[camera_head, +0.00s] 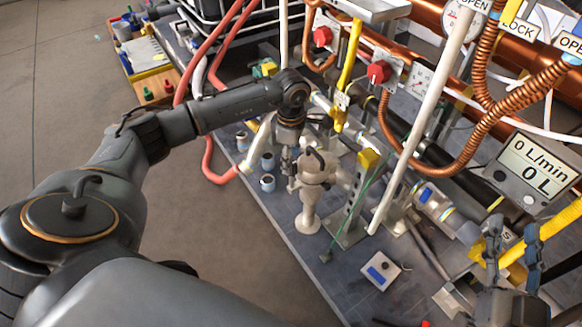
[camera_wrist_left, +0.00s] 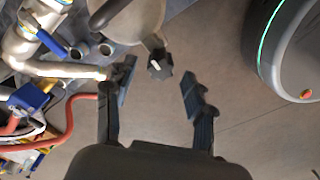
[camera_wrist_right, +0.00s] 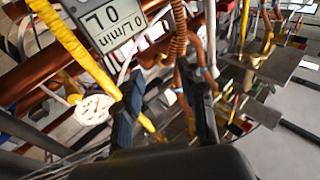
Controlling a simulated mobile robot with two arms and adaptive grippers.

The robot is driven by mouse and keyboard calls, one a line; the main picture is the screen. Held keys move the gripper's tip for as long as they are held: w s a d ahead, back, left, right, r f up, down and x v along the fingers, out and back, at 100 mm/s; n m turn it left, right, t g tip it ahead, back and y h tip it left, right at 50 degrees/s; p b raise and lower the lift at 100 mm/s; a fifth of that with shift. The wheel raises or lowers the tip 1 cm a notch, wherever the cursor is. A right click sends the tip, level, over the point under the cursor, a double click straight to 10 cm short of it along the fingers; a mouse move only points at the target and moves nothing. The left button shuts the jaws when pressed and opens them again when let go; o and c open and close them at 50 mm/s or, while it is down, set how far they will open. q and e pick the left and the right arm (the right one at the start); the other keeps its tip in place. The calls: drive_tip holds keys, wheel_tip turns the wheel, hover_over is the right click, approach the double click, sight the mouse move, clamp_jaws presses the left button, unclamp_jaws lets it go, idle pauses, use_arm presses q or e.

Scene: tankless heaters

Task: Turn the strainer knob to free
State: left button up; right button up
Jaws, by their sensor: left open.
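The strainer (camera_head: 315,172) is a pale beige fitting standing on the dark bench among the pipework. Its dark, lobed knob (camera_wrist_left: 160,64), with a white mark, shows in the left wrist view below the rounded pale body (camera_wrist_left: 135,18). My left gripper (camera_head: 291,163) is beside the strainer in the head view. In the left wrist view its open fingers (camera_wrist_left: 157,84) stand on either side of the knob, with visible gaps. My right gripper (camera_head: 513,243) is at the lower right, with its fingers apart and nothing clearly held; it also shows in the right wrist view (camera_wrist_right: 163,88).
A flow display (camera_head: 538,160) reads 0 L/min and 0 L. Red knobs (camera_head: 380,71), copper pipes and a yellow hose (camera_head: 550,228) crowd the right. A small box with a blue switch (camera_head: 379,271) lies on the bench.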

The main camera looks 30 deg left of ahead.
use_arm(q)
drive_tip(key=shift+f+b, duration=0.3)
drive_tip(key=shift+f, duration=1.35)
use_arm(e)
drive_tip(key=shift+s+a+r+t+y, duration=0.1)
drive_tip(key=shift+s+r+t+y, duration=0.1)
drive_tip(key=shift+r+t, duration=0.35)
drive_tip(key=shift+s+r+t+y, duration=0.15)
drive_tip(key=shift+r+t+y, duration=0.1)
drive_tip(key=shift+r, duration=0.45)
drive_tip(key=shift+s+a+r+t+y, duration=0.15)
drive_tip(key=shift+r+t, duration=0.25)
drive_tip(key=shift+r, duration=0.25)
use_arm(q)
drive_tip(key=shift+c, duration=0.2)
use_arm(e)
drive_tip(key=shift+d, duration=0.1)
use_arm(q)
clamp_jaws()
